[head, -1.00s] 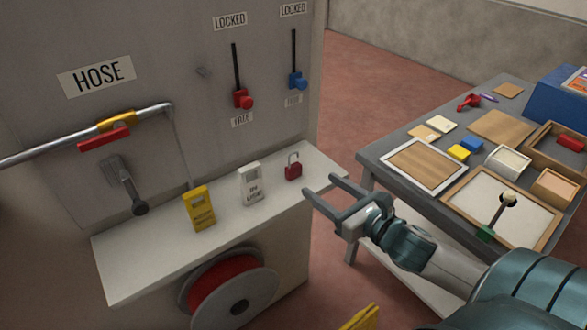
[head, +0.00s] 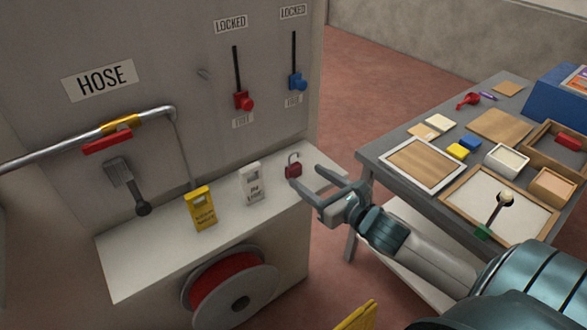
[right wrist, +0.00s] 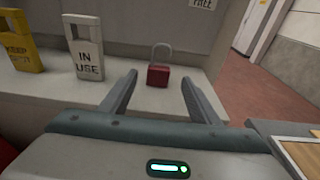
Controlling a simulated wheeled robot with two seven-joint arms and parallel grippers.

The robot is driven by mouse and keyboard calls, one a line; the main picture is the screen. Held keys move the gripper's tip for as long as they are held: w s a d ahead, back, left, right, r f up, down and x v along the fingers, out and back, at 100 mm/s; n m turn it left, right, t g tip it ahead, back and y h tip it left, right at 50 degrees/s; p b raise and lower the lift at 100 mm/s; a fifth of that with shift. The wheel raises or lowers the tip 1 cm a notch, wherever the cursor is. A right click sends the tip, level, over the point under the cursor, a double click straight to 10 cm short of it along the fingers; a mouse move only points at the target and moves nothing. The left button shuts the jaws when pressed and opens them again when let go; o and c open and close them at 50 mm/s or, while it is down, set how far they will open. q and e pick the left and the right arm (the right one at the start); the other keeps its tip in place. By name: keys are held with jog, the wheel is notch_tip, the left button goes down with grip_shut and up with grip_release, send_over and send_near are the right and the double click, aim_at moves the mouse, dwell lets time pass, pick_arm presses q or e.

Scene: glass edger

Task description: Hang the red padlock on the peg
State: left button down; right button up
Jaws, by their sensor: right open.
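The red padlock (head: 293,171) stands on the white ledge with its grey shackle up. It also shows in the right wrist view (right wrist: 158,75), ahead of and between the finger lines. My right gripper (head: 305,176) is open and empty, its fingertips close to the padlock's right and front side. In the right wrist view the open fingers (right wrist: 160,80) point at the padlock, which is not gripped. A small grey peg (head: 204,73) sticks out of the grey panel above the ledge. My left gripper is not in view.
The white ledge (head: 135,265) also holds a yellow tag block (head: 201,208) and a white "IN USE" block (head: 252,184) left of the padlock. A pipe, dark lever (head: 128,185) and red and blue sliders (head: 243,100) are on the panel. A cluttered table (head: 385,152) stands right.

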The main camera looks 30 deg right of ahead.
aim_at(296, 169)
jog(key=w, duration=0.1)
jog(key=w+p, duration=0.1)
jog(key=w, duration=0.1)
jog(key=shift+a, duration=0.25)
jog(key=shift+w+f+p, duration=0.25)
jog(key=shift+w+p, duration=0.15)
jog(key=shift+w, duration=0.3)
jog(key=c, duration=1.2)
